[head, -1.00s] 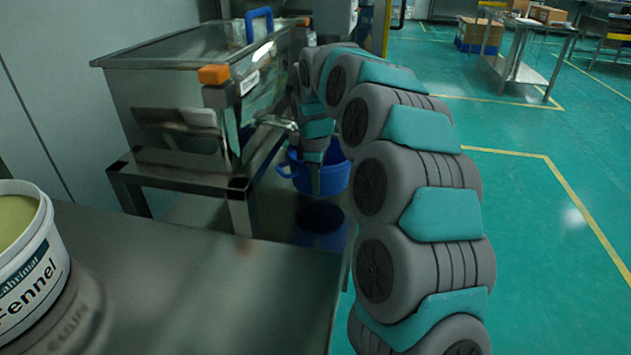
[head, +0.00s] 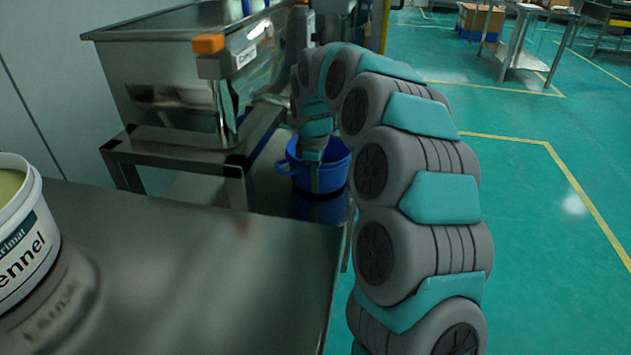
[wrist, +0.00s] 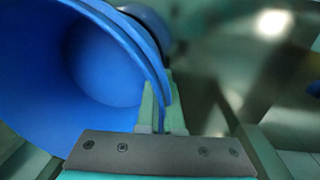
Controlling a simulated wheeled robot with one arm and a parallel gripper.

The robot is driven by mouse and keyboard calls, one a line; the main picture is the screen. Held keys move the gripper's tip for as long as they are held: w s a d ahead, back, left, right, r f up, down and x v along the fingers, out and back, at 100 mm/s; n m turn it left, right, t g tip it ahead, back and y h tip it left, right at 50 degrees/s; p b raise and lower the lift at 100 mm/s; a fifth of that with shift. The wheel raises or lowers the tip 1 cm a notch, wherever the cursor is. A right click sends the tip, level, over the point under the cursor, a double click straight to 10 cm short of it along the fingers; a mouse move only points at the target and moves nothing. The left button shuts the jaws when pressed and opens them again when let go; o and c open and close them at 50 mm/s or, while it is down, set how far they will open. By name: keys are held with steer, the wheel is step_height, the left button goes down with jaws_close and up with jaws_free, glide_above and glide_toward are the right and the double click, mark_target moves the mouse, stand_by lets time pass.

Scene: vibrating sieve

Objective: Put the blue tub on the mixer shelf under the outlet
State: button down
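The blue tub (head: 338,172) is upright, at or just above a dark reflective metal surface (head: 268,190), which seems to be the mixer shelf. Its reflection shows directly below; I cannot tell whether its base touches. My gripper (head: 314,182) reaches down at the tub's near side. In the wrist view, the fingers (wrist: 161,112) are shut on the rim of the tub (wrist: 50,75), whose inside looks empty. The steel mixer (head: 165,85) stands behind and left. Its outlet is hard to make out, partly behind my arm.
A white Fennel bucket (head: 22,235) stands on the steel table (head: 190,270) at the near left. A steel stand (head: 180,165) carries the mixer beside the tub. The green floor (head: 540,260) on the right is clear.

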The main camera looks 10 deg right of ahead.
steer(key=shift+f, duration=0.55)
steer(key=c, duration=1)
jaws_free()
steer(key=shift+r, duration=0.15)
